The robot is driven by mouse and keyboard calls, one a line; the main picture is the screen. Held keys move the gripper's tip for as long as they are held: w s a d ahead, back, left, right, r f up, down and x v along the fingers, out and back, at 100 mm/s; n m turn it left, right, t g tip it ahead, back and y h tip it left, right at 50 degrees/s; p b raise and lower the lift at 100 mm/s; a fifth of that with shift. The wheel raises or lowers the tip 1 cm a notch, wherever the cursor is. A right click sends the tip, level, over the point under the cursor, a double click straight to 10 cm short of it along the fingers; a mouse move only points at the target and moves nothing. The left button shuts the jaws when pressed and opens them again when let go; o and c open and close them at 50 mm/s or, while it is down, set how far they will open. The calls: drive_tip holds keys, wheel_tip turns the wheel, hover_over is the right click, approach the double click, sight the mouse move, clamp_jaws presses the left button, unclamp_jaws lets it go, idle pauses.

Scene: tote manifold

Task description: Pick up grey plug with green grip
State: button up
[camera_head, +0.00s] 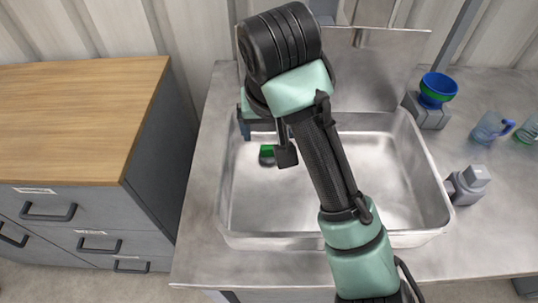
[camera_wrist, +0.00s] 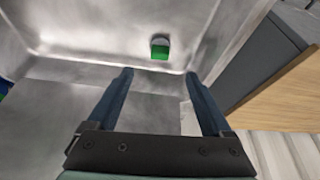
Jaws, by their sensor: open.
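The grey plug with a green grip (camera_head: 267,154) lies inside the metal tote (camera_head: 335,240), towards its left side. It also shows in the wrist view (camera_wrist: 160,47), its green part facing the camera. My gripper (camera_wrist: 160,90) is open and empty, its two blue fingers apart. The plug is beyond the fingertips and apart from them. In the head view my arm crosses the tote and hides part of its inside; only a part of my gripper (camera_head: 262,133) shows near the plug.
A blue and green bowl (camera_head: 438,88) sits on a grey block right of the tote. Clear mugs (camera_head: 489,127) and a grey fitting (camera_head: 468,186) stand on the right counter. A wood-topped drawer cabinet (camera_head: 70,100) is at the left. The tote walls surround the plug.

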sight(269, 147)
drive_tip(key=b+x, duration=0.3)
drive_tip(key=x, duration=0.2)
drive_tip(key=shift+b+x, duration=0.55)
drive_tip(key=shift+x, duration=2.05)
drive_tip(key=shift+w+r, duration=0.1)
clamp_jaws()
